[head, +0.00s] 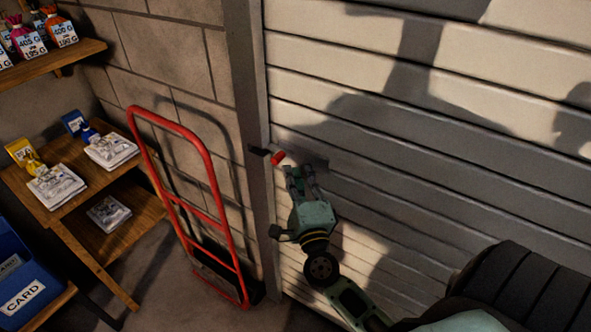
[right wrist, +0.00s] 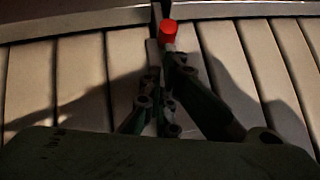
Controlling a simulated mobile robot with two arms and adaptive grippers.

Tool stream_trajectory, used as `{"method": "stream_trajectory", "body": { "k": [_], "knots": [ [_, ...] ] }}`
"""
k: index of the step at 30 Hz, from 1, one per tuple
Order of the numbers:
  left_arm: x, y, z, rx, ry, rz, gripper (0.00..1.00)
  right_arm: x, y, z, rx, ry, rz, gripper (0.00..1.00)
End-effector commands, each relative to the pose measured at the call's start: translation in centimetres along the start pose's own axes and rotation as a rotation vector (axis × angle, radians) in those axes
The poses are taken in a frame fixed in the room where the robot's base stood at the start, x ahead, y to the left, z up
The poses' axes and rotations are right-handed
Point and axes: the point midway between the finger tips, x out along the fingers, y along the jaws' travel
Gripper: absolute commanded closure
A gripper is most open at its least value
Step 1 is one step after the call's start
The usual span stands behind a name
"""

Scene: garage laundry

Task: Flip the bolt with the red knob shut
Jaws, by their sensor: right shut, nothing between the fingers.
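The bolt's red knob (head: 278,157) sits at the left edge of the slatted roller door, next to the dark door post. A short dark bar (head: 259,151) runs from the knob left onto the post. My right gripper (head: 301,170) is just right of and below the knob, its fingers shut and empty. In the right wrist view the red knob (right wrist: 168,31) stands just beyond the fingertips of the right gripper (right wrist: 160,50). I cannot tell whether the fingers touch it. My left gripper is not in view.
The slatted door (head: 400,130) fills the right side. A red hand truck (head: 214,180) leans on the block wall left of the post. Wooden shelves (head: 127,229) with packets and a blue bin (head: 30,270) stand at far left.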

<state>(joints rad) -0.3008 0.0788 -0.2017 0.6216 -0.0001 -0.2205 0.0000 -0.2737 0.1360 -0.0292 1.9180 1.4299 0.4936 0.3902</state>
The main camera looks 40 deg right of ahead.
Motion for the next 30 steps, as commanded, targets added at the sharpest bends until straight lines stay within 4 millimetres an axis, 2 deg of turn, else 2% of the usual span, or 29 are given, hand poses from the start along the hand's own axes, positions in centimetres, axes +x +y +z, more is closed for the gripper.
{"method": "stream_trajectory", "body": {
  "k": [14, 21, 30],
  "knots": [
    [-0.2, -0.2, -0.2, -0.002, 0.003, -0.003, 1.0, 0.5, 0.0, 0.6, -0.001, 0.0, 0.0, 1.0],
    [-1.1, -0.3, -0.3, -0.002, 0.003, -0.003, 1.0, 1.9, 0.1, 2.0, 0.0, -0.001, -0.001, 1.0],
    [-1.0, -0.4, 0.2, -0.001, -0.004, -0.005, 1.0, 1.9, 0.2, 2.3, 0.001, -0.009, -0.003, 1.0]
  ]
}}
